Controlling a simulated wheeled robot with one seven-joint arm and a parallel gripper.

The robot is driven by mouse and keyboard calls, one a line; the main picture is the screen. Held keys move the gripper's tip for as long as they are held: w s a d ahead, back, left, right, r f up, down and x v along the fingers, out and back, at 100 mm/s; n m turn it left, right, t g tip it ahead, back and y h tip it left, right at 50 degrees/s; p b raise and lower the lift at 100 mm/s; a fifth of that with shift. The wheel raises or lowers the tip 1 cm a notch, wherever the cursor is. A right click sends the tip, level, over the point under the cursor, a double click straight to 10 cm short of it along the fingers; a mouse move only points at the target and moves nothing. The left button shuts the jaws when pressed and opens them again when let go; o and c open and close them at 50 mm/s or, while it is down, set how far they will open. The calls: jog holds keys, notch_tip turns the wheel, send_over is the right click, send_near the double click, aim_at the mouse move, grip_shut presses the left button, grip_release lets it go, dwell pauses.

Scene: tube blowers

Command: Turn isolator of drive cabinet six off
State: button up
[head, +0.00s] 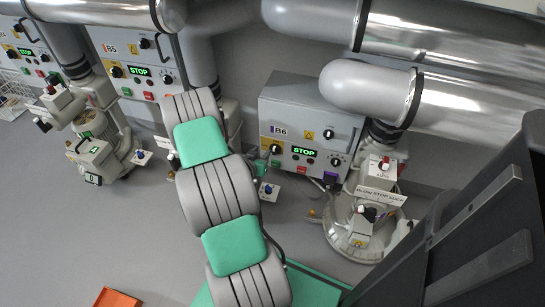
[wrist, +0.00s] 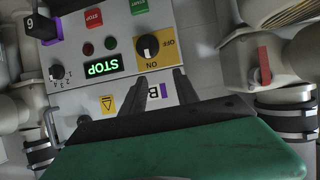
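Drive cabinet B6 (head: 291,110) is a grey box on the wall, with a lit STOP display. Its isolator (head: 275,149) is a black rotary knob on a yellow plate at the panel's left. In the wrist view the panel appears upside down, and the isolator (wrist: 147,48) is above my fingers. Its white mark seems to point towards the ON label; OFF is to the right. My gripper (wrist: 157,88) has two dark fingers apart, with panel showing between them. They are empty and short of the knob in the picture; contact is not visible. In the head view the fingers cannot be made out.
Cabinet B5 (head: 126,62) stands to the left, with its own STOP display. Big silver pipes (head: 460,100) run above and right of B6. A blower (head: 358,225) with a label plate stands at the lower right. Grey floor is open at the lower left, with an orange object (head: 117,299).

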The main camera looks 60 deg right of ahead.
aim_at(274, 149)
jog(key=shift+t, duration=0.3)
jog(key=d+f, duration=0.2)
jog(key=s+d+f+b, duration=0.1)
jog(key=d+f, duration=0.1)
jog(key=d, duration=0.1)
jog(key=d+f, duration=0.2)
jog(key=shift+s+d+f, duration=0.1)
jog(key=shift+s+d, duration=0.05)
jog(key=shift+d, duration=0.25)
grip_shut()
